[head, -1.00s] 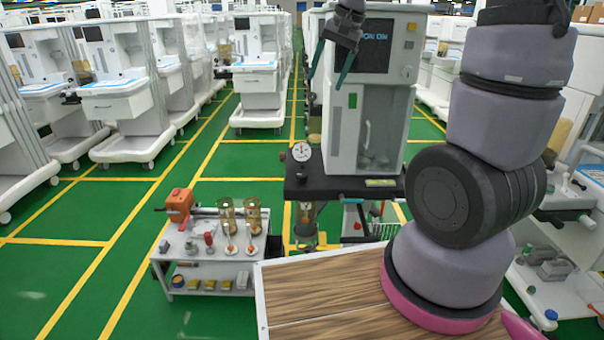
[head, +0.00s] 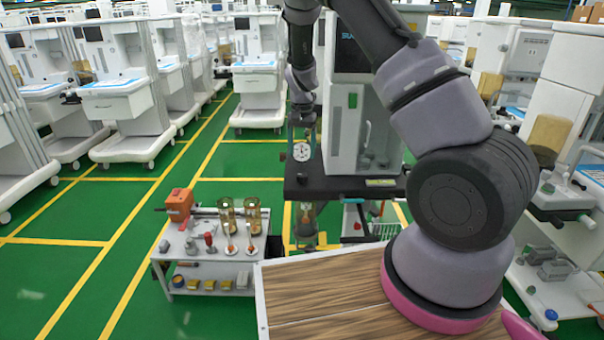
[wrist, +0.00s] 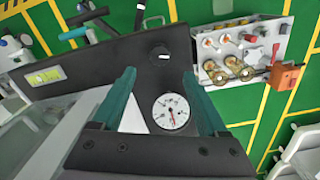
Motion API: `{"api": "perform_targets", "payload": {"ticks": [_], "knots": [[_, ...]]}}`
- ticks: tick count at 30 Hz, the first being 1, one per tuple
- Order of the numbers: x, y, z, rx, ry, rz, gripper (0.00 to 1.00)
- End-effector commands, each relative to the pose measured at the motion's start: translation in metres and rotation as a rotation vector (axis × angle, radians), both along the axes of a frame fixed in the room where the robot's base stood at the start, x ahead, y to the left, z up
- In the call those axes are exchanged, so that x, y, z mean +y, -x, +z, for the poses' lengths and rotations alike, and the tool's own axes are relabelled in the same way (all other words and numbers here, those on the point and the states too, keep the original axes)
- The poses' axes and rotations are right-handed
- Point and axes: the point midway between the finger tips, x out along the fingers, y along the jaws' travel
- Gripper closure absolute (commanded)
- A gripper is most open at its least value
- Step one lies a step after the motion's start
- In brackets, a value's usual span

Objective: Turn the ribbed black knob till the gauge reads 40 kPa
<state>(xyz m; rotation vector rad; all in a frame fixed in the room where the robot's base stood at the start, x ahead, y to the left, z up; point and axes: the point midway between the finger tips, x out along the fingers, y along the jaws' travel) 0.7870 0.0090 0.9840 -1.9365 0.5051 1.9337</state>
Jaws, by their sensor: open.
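The round black knob (wrist: 160,53) shows in the wrist view on the black shelf, just beyond and between my fingertips. Its ribs are too small to make out. The white-faced gauge (wrist: 170,111) lies between my fingers in the wrist view. Its red needle points almost straight down the picture; the numbers are too small to read. The gauge also shows in the head view (head: 302,151), at the shelf's left end. My gripper (wrist: 159,75) is open, its two teal fingers apart and empty. In the head view it (head: 302,134) hangs over the gauge.
The black shelf (head: 340,187) carries a white machine (head: 342,130) close to the right of my gripper. A grey trolley (head: 187,266) with a red-orange device (head: 179,205) and two amber canisters stands at left. Green floor lies open farther left.

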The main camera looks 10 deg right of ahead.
Motion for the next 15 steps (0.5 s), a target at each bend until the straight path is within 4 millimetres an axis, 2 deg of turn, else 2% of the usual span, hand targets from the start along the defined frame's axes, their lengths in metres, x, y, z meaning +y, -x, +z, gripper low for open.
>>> {"api": "perform_targets", "payload": {"ticks": [9, 15], "knots": [[-0.001, 0.001, -0.061, 0.005, 0.001, -0.001, 0.24], [0.000, 0.001, -0.084, 0.002, 0.000, -0.001, 0.24]]}}
